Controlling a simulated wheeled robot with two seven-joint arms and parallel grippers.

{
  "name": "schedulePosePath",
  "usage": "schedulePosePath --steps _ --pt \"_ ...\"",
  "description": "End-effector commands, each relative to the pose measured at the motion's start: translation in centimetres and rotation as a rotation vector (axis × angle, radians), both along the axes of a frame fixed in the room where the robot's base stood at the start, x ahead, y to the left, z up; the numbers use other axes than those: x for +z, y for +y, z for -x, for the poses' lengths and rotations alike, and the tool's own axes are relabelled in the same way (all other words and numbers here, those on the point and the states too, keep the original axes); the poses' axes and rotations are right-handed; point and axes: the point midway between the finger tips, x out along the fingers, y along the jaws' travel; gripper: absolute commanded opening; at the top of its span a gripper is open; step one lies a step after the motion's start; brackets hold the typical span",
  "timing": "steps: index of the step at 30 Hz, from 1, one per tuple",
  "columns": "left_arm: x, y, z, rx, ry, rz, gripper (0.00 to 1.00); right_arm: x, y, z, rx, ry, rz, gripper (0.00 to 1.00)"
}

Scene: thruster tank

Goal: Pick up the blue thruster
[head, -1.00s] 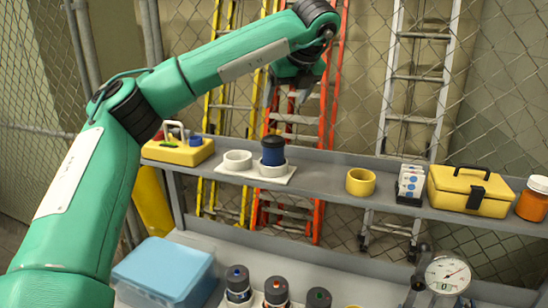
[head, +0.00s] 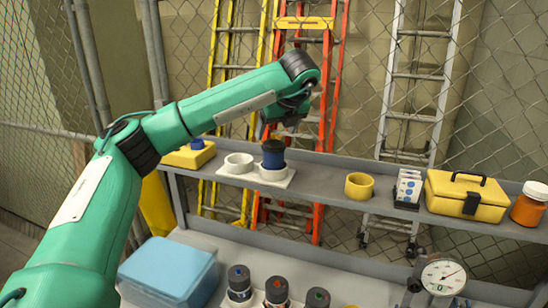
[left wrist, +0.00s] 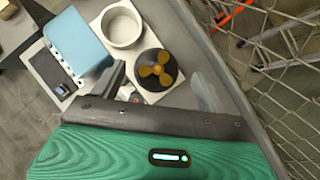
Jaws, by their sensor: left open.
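The blue thruster (head: 273,156) stands upright in the right of two white ring holders on a white plate (head: 232,176) on the upper shelf. In the left wrist view I see the thruster (left wrist: 150,84) from above, dark with a yellow-gold propeller on top. The empty white ring holder (left wrist: 122,25) is beside it. My left gripper (head: 276,126) is open and empty, pointing down just above the thruster. In the left wrist view its grey fingers (left wrist: 160,92) show on either side of the thruster, partly blurred into the shelf. My right gripper is not in view.
A yellow ring (head: 359,186), a card holder (head: 408,188), a yellow toolbox (head: 467,196) and an orange jar (head: 530,205) stand along the shelf. A blue-lidded box (head: 168,270), several capped cylinders (head: 277,291) and a dial gauge (head: 443,279) are lower down. Ladders and mesh stand behind.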

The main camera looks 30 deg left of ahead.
Motion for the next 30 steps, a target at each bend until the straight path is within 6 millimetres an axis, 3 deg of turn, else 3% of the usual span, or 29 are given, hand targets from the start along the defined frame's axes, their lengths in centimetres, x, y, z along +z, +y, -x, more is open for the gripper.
schedulePosePath --steps 1,6,18,27,30 --pt "0.1 0.3 0.0 0.001 0.003 -0.002 0.76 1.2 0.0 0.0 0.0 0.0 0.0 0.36" --pt "-1.7 1.2 -0.4 0.002 0.002 -0.001 0.76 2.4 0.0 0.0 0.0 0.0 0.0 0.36" --pt "-2.8 1.6 -0.7 0.002 -0.001 0.001 0.74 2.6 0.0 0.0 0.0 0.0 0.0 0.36" --pt "-2.8 1.6 -0.7 0.002 -0.001 0.001 0.15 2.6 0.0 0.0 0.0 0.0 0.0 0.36" --pt "-2.7 1.6 -0.7 0.001 -0.002 0.0 0.11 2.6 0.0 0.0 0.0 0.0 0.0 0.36"
